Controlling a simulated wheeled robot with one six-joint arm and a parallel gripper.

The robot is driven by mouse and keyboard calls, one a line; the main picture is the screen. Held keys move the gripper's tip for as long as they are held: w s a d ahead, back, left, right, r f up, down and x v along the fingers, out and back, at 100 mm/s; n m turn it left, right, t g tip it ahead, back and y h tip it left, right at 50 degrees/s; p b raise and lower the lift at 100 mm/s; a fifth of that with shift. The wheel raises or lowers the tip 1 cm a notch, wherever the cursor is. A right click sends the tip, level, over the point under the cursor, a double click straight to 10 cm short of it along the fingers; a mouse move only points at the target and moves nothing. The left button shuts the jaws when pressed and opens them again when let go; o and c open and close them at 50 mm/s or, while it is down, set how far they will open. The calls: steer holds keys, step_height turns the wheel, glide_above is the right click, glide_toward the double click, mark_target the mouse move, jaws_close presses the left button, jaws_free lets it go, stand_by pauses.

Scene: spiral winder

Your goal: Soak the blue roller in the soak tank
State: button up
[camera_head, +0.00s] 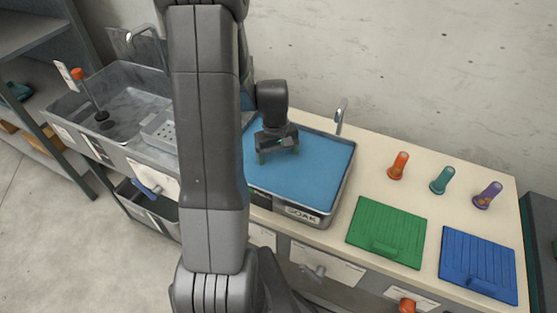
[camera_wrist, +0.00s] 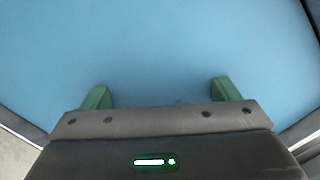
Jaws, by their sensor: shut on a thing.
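The blue roller cannot be told apart from the blue liquid, which fills the wrist view. My arm hides the tank's left part.
Right of the tank lie a green ribbed panel (camera_head: 386,232) and a blue ribbed panel (camera_head: 478,264). Behind them stand an orange (camera_head: 398,165), a teal (camera_head: 441,180) and a purple piece (camera_head: 488,195). A tap (camera_head: 340,116) rises behind the tank. A sink (camera_head: 128,88) is at left.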

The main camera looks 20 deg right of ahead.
step_height(320, 180, up, 11)
steer(key=p, duration=0.7)
steer(key=shift+p, duration=0.3)
steer(key=a+f+n+b, duration=0.1)
steer(key=f+b, duration=0.2)
steer(key=f, duration=0.1)
steer(key=w+a+f+n+b, duration=0.1)
steer(key=f+n+b, duration=0.1)
steer(key=f+b, duration=0.2)
steer(key=w+a+f+n+b, duration=0.1)
steer(key=f+b, duration=0.2)
steer(key=shift+w+f+h, duration=0.25)
steer(key=shift+f+h, duration=0.05)
steer(key=shift+f, duration=0.1)
stand_by(0.4)
stand_by(4.6)
